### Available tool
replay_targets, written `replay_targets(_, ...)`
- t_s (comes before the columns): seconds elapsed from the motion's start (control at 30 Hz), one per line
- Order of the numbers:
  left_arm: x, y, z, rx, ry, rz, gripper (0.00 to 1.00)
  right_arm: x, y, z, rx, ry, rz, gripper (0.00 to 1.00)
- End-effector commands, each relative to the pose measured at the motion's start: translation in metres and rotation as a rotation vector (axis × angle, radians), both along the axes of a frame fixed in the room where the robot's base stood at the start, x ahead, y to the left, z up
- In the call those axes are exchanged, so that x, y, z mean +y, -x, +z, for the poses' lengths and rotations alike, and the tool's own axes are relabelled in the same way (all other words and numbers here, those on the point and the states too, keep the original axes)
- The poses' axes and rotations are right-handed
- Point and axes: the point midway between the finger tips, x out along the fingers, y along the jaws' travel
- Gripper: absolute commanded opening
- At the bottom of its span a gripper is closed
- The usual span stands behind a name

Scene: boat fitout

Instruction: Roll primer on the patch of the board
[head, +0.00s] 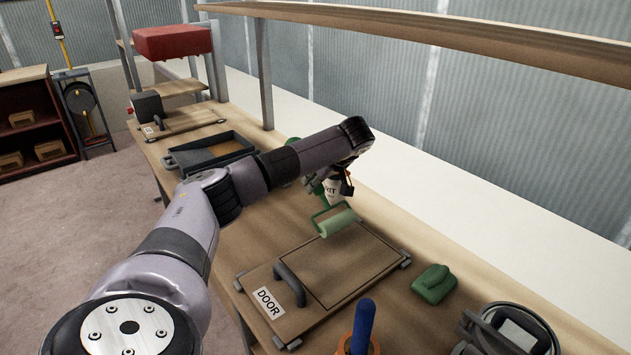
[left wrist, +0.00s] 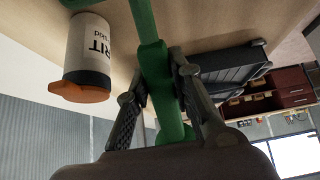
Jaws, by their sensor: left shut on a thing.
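My left gripper (head: 338,178) is shut on the green handle of a paint roller (head: 336,221). In the left wrist view the green handle (left wrist: 147,22) runs between the fingers (left wrist: 158,72). The roller's pale green sleeve hangs by the far edge of the board (head: 262,278), which is labelled DOOR and has a black handle at its left. I cannot tell whether the sleeve touches it. The patch (head: 345,262) is a bare brown rectangle with a dark outline on the board. My right gripper is not in view.
A white grit canister (left wrist: 88,48) stands beside the held handle. A black tray (head: 182,163) with tan content lies farther back. A green block (head: 434,283), a blue-handled tool (head: 363,322) and a round gauge device (head: 510,332) are near the board. A wooden shelf (head: 430,30) runs above.

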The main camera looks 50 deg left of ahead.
Motion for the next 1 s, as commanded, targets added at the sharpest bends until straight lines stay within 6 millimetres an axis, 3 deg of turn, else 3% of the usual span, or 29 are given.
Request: replay_targets(1.0, 0.0, 0.0, -0.019, 0.0, 0.0, 0.0, 0.0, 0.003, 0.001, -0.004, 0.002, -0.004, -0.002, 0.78)
